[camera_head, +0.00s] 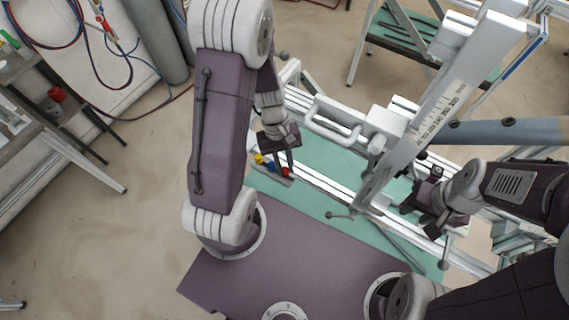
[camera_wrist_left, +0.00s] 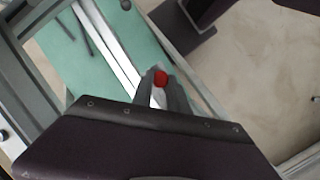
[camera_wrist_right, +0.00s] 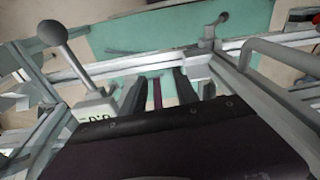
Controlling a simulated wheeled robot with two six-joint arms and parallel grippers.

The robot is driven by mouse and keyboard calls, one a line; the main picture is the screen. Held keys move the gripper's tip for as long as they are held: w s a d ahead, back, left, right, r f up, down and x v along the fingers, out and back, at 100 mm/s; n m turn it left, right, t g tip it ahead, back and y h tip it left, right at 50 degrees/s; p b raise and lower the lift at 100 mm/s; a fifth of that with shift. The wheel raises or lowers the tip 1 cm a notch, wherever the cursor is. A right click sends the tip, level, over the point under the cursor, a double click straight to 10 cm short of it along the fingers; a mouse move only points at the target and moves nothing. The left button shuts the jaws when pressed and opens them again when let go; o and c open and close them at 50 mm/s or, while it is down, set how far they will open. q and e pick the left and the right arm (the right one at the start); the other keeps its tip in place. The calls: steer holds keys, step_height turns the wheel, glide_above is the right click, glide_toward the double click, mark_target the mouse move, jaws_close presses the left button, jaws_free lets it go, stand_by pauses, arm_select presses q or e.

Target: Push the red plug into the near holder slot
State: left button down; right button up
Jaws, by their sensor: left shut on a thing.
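The red plug (camera_head: 286,172) is at the near right end of the small grey holder (camera_head: 277,177). My left gripper (camera_head: 283,160) is above it, and in the left wrist view its two fingers (camera_wrist_left: 160,88) are closed around the red plug (camera_wrist_left: 160,78). A yellow plug (camera_head: 259,158) and a blue plug (camera_head: 271,166) stand on the same holder, farther left. How deep the red plug sits, and whether it is in the slot, cannot be told. My right gripper (camera_head: 408,208) is beside the frame's clamp; in the right wrist view its fingers (camera_wrist_right: 159,92) are apart with nothing seen held.
A white metal frame with a ruled upright (camera_head: 437,112) and a handle (camera_head: 331,124) stands right of the holder, over the green work surface (camera_head: 335,170). A lever with a round knob (camera_wrist_right: 50,33) stands near my right gripper.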

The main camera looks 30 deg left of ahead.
arm_select(q)
steer(key=shift+f+b, duration=0.65)
steer(key=shift+f, duration=0.15)
steer(key=c, duration=1.2)
jaws_free()
steer(key=p+v, duration=0.1)
steer(key=v, duration=0.8)
